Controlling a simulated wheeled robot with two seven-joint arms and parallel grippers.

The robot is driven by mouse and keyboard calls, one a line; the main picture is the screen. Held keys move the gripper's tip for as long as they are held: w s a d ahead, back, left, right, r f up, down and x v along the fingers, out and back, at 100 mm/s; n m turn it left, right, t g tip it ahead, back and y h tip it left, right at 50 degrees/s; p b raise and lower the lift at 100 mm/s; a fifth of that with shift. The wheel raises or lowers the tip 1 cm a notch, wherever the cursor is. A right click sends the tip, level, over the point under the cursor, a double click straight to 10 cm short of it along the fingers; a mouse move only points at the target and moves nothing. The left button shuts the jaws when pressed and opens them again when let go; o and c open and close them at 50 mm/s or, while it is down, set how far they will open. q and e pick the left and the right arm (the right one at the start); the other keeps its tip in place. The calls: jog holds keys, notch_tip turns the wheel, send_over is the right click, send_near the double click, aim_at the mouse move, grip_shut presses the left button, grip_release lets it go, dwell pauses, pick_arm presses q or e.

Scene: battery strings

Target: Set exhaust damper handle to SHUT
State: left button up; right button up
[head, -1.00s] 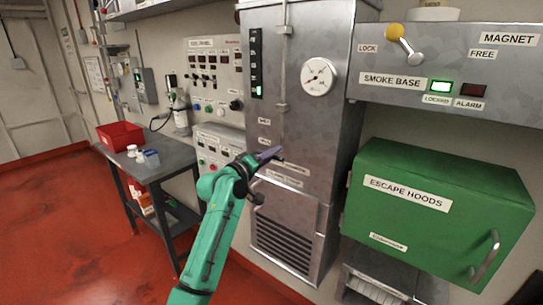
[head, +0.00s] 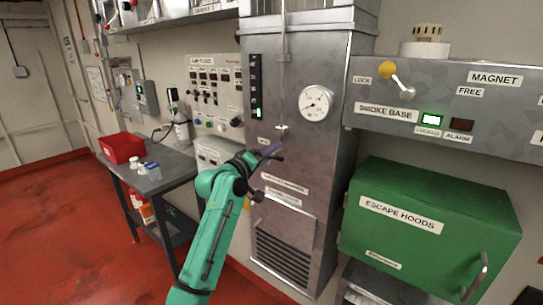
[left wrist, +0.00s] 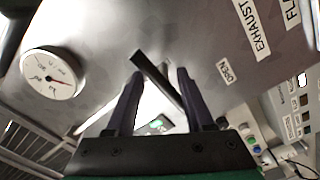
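The exhaust damper handle shows in the left wrist view as a dark flat bar (left wrist: 152,72), slanting across the space between my finger tips. My left gripper (left wrist: 158,88) is open, with its two fingers apart on either side of the bar's lower end. I cannot tell whether either finger touches it. An OPEN label (left wrist: 225,72) and an EXHAUST label (left wrist: 252,28) are on the metal beside it. In the head view my left gripper (head: 272,153) is at the front of the grey metal cabinet (head: 325,160) and hides the handle. My right gripper is not in view.
A round gauge (head: 316,102) is above and right of my gripper. A green ESCAPE HOODS box (head: 430,225) sticks out at the right, below a panel with a yellow-knobbed lever (head: 388,70). A table (head: 165,170) with a red bin (head: 121,147) stands at the left.

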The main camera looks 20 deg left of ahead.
pick_arm(q)
jog(key=shift+a+r, duration=0.1)
jog(key=shift+a, duration=0.05)
jog(key=shift+s+a+f+b, duration=0.2)
jog(key=shift+s+f+b, duration=0.05)
jog(key=shift+s+b, duration=0.2)
jog(key=b+v, duration=0.4)
jog(key=v, duration=0.9)
jog(key=shift+s+b, duration=0.3)
jog(key=shift+b, duration=0.05)
